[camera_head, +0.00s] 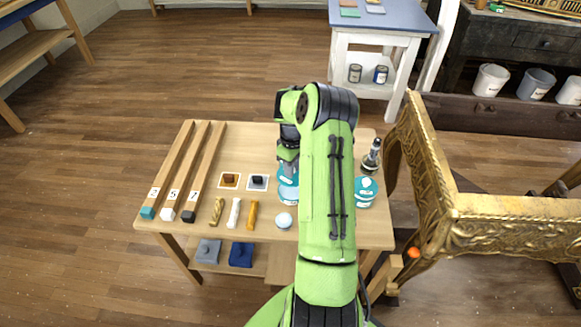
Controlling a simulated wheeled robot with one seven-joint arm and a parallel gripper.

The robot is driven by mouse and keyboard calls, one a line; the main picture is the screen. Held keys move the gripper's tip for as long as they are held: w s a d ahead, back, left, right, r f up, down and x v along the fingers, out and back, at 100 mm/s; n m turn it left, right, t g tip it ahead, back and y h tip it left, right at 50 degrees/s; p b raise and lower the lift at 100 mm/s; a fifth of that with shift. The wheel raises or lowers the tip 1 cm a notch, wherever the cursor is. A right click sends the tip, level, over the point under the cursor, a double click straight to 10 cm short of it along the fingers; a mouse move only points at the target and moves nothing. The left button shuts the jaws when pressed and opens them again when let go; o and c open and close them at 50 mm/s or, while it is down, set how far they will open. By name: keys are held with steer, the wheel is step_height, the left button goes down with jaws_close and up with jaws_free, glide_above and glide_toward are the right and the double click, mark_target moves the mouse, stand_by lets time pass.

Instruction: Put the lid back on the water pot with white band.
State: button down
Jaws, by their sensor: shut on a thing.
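My gripper (288,166) points down in the middle of the wooden table, partly hidden by my own arm. It is shut on what looks like the lid, directly at the top of a teal pot (287,195) with a pale band. The lid itself is too small and covered to make out, and I cannot tell whether it touches the pot's rim. A second teal pot (365,187) with white markings stands to the right of my arm. A small pale blue round thing (284,220) lies in front of the first pot.
A dark bottle (371,156) stands behind the right pot. Three long wooden strips (180,170), two small framed squares (229,181) and several short rods (234,212) occupy the table's left side. A gilt console (450,215) stands close on the right. The table's back left (250,140) is clear.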

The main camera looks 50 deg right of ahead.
steer(key=shift+f+b, duration=2.3)
steer(key=shift+f, duration=0.95)
steer(key=shift+s+r, duration=0.1)
steer(key=shift+s, duration=0.05)
steer(key=shift+f, duration=0.2)
steer(key=shift+c, duration=1.7)
jaws_free()
steer(key=shift+r, duration=0.1)
steer(key=shift+r+p, duration=2.6)
steer(key=shift+r, duration=0.9)
steer(key=shift+f, duration=0.1)
